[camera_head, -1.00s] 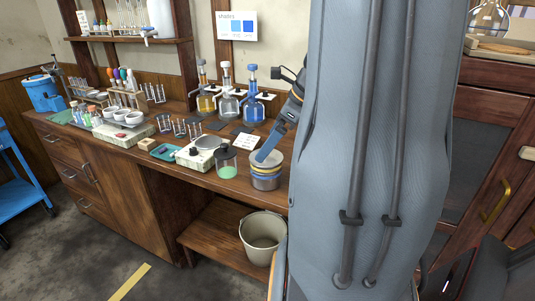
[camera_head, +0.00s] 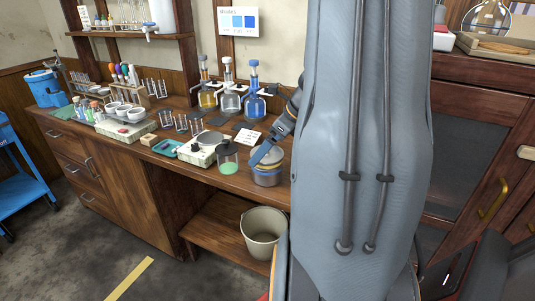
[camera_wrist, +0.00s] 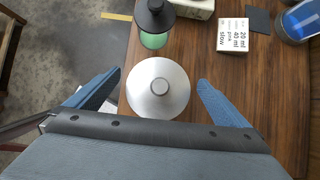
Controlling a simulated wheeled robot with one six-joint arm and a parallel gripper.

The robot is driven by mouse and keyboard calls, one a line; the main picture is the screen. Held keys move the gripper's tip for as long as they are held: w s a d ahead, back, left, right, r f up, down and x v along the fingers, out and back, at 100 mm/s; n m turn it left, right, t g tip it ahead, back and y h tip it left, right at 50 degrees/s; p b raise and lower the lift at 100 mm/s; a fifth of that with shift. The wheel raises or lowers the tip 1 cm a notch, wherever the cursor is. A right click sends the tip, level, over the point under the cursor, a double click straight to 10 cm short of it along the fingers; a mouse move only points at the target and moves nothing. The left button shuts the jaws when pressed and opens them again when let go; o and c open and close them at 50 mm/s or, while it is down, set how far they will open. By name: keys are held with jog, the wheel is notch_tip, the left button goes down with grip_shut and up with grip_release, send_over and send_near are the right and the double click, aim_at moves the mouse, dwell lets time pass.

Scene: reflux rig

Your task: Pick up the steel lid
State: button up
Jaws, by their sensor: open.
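The steel lid (camera_wrist: 160,88) is a round, pale metal disc with a grey knob at its centre. In the wrist view it lies between the spread blue fingers of my gripper (camera_wrist: 157,82), with a gap on each side. My gripper is open and holds nothing. In the head view my gripper (camera_head: 264,154) is at the top of a glass vessel with yellow bands (camera_head: 267,180) near the bench's front edge. It hides part of the vessel's top there.
A dark-lidded jar with green contents (camera_head: 229,160) stands close left of the vessel. A printed card (camera_head: 249,137) and a blue bottle (camera_head: 254,102) are behind. A bucket (camera_head: 263,230) stands on the lower shelf. The bench (camera_wrist: 205,50) is bare right of the lid.

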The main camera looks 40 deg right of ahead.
jog(key=c, duration=1.1)
